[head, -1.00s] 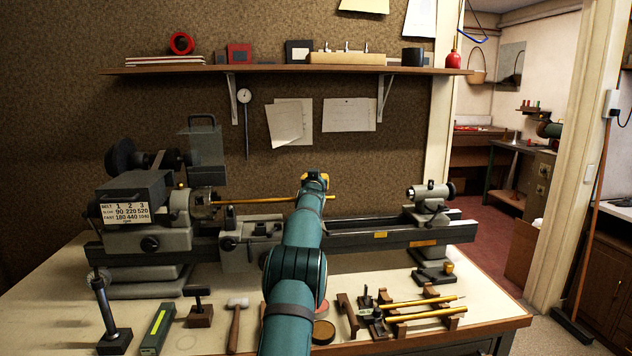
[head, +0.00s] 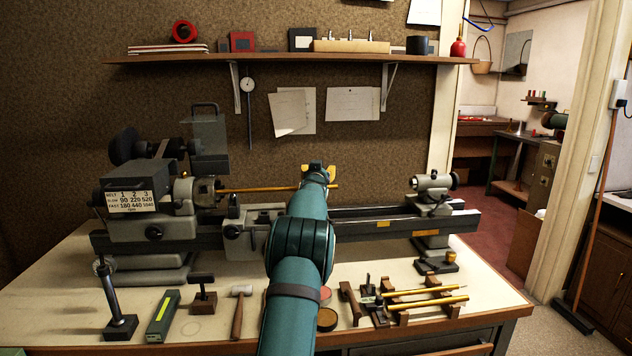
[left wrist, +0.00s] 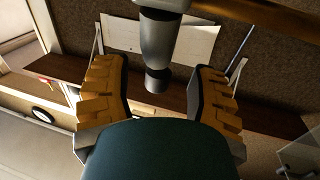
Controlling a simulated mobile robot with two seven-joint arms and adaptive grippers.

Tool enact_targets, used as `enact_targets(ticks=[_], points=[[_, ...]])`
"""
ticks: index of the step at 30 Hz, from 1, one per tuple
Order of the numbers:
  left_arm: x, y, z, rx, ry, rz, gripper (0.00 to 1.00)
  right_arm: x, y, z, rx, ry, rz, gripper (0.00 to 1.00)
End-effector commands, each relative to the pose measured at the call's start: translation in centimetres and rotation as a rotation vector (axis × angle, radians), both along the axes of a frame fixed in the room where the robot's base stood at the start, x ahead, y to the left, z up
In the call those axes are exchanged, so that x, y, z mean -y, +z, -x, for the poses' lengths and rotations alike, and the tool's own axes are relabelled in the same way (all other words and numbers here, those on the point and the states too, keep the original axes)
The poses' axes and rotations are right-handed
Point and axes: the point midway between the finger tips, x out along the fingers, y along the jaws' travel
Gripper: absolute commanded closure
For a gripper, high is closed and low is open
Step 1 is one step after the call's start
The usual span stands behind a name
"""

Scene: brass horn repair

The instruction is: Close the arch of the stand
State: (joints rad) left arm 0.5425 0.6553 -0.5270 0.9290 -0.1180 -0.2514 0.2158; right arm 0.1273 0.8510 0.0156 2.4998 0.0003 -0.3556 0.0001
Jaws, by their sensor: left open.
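My left gripper (head: 318,170) is open above the lathe bed, near the right end of a thin brass-coloured rod (head: 262,188). In the left wrist view, a grey post with a rounded end (left wrist: 158,50) reaches between the two spread orange fingers (left wrist: 160,98). It looks like part of the stand's arch, but I cannot tell for sure. I see a gap between it and each finger. The rod also crosses the upper right corner there (left wrist: 285,16). In the head view my arm hides the stand, so its arch's position cannot be told. My right gripper is not in view.
The lathe headstock (head: 150,205) stands at the left and the tailstock (head: 433,205) at the right. A hammer (head: 238,312), a green box (head: 163,315) and a rack with brass rods (head: 425,305) lie on the front of the bench. A shelf (head: 290,59) runs above.

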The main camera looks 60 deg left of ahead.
Motion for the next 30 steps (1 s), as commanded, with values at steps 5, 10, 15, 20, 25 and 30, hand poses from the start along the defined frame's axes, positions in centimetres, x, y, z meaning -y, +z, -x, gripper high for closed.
enact_targets(ticks=[5, 10, 15, 20, 25, 30], points=[[1.6, 0.1, 1.2, 0.001, -0.002, 0.002, 0.42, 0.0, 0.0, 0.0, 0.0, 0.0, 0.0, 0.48], [3.2, 0.0, 2.5, 0.002, -0.001, 0.003, 0.42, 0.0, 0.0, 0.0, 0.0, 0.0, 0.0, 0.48], [4.9, 0.0, 4.0, 0.002, -0.001, 0.003, 0.42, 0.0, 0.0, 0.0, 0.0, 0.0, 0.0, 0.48], [6.3, -0.1, 5.1, 0.002, -0.002, 0.003, 0.42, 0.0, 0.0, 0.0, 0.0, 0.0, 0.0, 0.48], [7.1, -0.2, 5.8, 0.001, 0.0, 0.002, 0.42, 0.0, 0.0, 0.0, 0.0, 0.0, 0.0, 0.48], [7.3, -0.2, 5.9, 0.001, 0.0, 0.001, 0.42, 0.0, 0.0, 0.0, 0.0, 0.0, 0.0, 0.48]])
